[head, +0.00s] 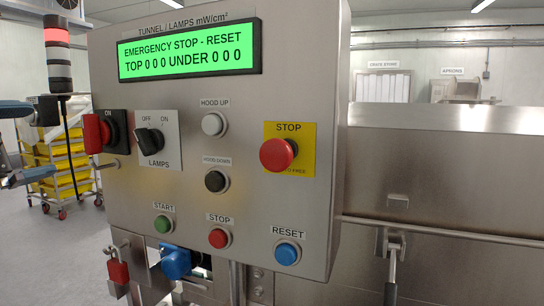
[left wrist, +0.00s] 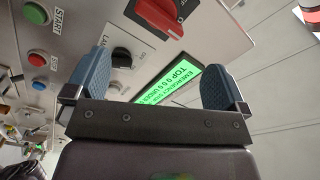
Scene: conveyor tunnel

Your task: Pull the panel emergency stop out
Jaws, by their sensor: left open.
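The panel emergency stop (head: 277,154) is a red mushroom button on a yellow plate marked STOP, on the right side of the steel control panel (head: 250,115). Whether it is pressed in is hard to tell by its shape; the green display (head: 188,48) reads EMERGENCY STOP - RESET. My left gripper (head: 38,142) is at the left edge of the head view, left of the panel and far from the button. In the left wrist view its two blue fingers (left wrist: 155,85) are wide apart and empty, with the panel beyond. My right gripper is not in view.
The panel also bears a red rotary switch (head: 97,132), a LAMPS switch (head: 149,141), a blue RESET button (head: 287,253) and several other buttons. A signal tower (head: 58,60) and yellow bins (head: 65,165) stand left. A steel housing with a rail (head: 450,235) is right.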

